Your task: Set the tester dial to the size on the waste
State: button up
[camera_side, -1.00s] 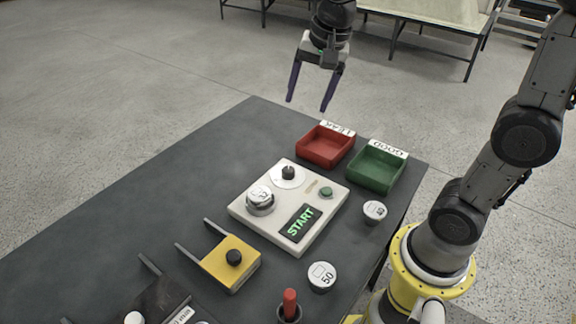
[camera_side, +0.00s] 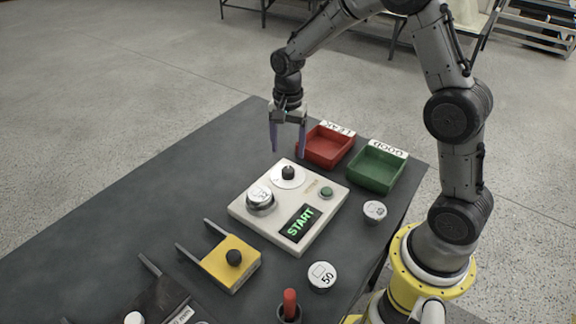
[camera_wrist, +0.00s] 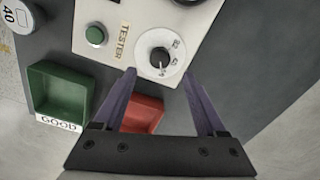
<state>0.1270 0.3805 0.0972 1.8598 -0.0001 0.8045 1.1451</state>
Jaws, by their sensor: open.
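My gripper (camera_side: 287,151) is open and empty, above and just beyond the dial. In the wrist view its fingers (camera_wrist: 162,72) point toward the dial, apart from it.
A red LEAK tray (camera_side: 325,147) and a green GOOD tray (camera_side: 376,167) stand behind the tester. Loose round pieces marked 50 (camera_side: 322,276) and 40 (camera_wrist: 18,14) lie on the table. A yellow block (camera_side: 231,262) and a red-handled tool (camera_side: 289,304) are nearer the front.

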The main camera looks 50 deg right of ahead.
aim_at(288, 170)
notch_tip(288, 170, down, 7)
jog(key=shift+f, duration=0.1)
jog(key=shift+c, duration=0.3)
grip_shut()
